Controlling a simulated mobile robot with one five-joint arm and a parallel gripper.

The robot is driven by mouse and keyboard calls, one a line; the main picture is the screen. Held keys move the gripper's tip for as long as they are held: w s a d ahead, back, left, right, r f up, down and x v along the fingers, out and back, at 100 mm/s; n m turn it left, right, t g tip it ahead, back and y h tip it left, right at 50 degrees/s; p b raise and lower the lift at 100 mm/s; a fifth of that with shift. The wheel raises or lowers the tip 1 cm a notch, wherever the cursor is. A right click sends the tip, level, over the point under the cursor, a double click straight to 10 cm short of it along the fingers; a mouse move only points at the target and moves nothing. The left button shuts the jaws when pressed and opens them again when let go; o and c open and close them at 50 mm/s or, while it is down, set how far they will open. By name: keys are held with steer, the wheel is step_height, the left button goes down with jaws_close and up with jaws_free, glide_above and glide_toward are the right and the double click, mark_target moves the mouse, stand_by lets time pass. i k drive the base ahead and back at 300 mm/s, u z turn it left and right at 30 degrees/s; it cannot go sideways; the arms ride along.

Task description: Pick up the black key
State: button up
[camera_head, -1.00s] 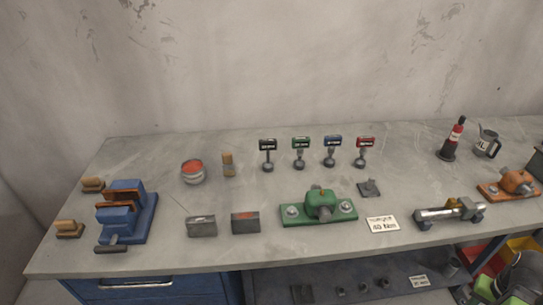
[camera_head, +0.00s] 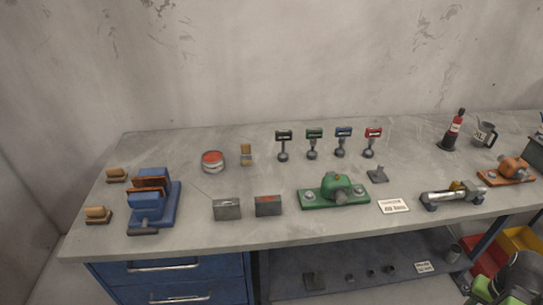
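The black key (camera_head: 283,144) stands upright on the grey workbench (camera_head: 230,235), a little behind its middle. It has a black rectangular head on a thin stem with a rounded lower end. It is the leftmost in a row of similar keys with a green (camera_head: 313,142), a blue (camera_head: 343,141) and a red head (camera_head: 373,142). The keys stand apart from each other.
In front are two grey blocks (camera_head: 227,209) and a green fixture (camera_head: 335,190). A small wooden-toned piece (camera_head: 246,154) and a red-topped tin (camera_head: 212,161) stand left of the black key. A blue vise (camera_head: 153,203) is further left. The wall rises behind.

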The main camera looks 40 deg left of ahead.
mark_target(283, 136)
steer(key=u, duration=1.15)
steer(key=k, duration=0.1)
steer(key=z, duration=2.2)
steer(key=i, duration=1.75)
steer(key=u, duration=1.95)
steer(key=k, duration=0.15)
steer(key=u, duration=2.3)
steer(key=i, duration=0.85)
steer(key=u, duration=0.05)
